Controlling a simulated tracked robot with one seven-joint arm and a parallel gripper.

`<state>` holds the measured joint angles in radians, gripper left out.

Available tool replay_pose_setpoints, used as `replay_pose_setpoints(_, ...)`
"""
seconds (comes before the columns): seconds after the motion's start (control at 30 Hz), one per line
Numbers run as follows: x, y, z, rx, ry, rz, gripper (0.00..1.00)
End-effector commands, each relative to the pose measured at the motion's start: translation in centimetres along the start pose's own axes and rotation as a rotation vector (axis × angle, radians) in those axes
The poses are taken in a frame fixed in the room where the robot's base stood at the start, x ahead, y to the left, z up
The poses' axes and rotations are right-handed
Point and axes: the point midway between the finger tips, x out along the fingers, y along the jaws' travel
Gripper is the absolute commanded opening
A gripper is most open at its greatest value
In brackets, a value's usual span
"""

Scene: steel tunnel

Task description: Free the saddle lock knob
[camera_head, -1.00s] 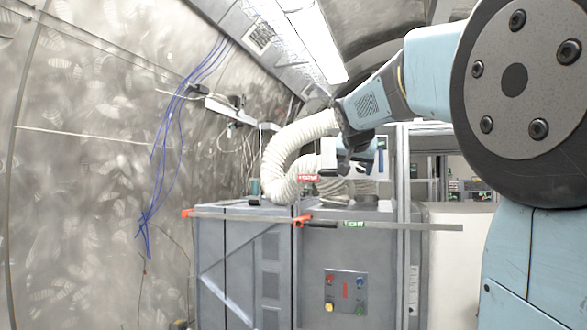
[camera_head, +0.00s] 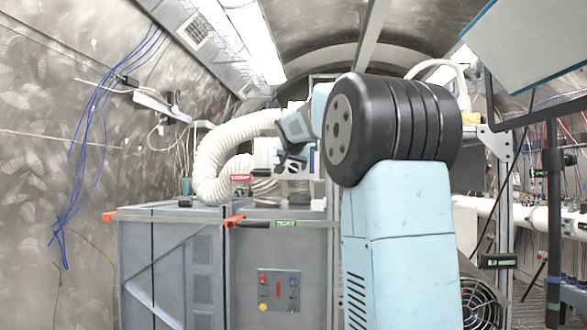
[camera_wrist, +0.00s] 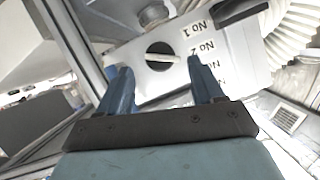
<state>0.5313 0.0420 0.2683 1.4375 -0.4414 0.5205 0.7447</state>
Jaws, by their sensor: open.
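In the wrist view a round black knob (camera_wrist: 160,55) with a pale bar across it sits on a white panel (camera_wrist: 222,52) with printed "NO" labels. I cannot tell whether this is the saddle lock knob. My gripper (camera_wrist: 158,66) is open and empty, its two blue fingers spread left and right below the knob in the picture. Whether they touch the panel cannot be told. In the head view my gripper (camera_head: 291,163) is small and partly hidden by my own arm, above the grey cabinet (camera_head: 185,250), and the knob cannot be made out.
A white corrugated hose (camera_head: 212,160) curves close to my gripper on its left. A grey bar (camera_head: 180,218) with orange clips runs along the cabinet front, above a button panel (camera_head: 279,290). Blue cables (camera_head: 88,130) hang on the left wall. White pipes (camera_head: 540,218) and wires are at right.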

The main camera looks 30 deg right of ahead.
Motion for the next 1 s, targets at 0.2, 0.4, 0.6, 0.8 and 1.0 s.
replay_pose_setpoints(0.2, 3.0, 0.0, 0.1, 0.001, -0.001, 0.000, 0.67)
replay_pose_setpoints(0.4, 4.0, 0.0, 0.0, 0.001, 0.000, -0.001, 0.67)
replay_pose_setpoints(0.6, 4.2, -0.1, 0.0, 0.000, 0.000, -0.001, 0.67)
replay_pose_setpoints(0.8, 4.2, -0.1, 0.0, 0.000, 0.000, -0.001, 0.58)
replay_pose_setpoints(1.0, 4.2, -0.1, 0.1, 0.000, 0.000, -0.002, 0.39)
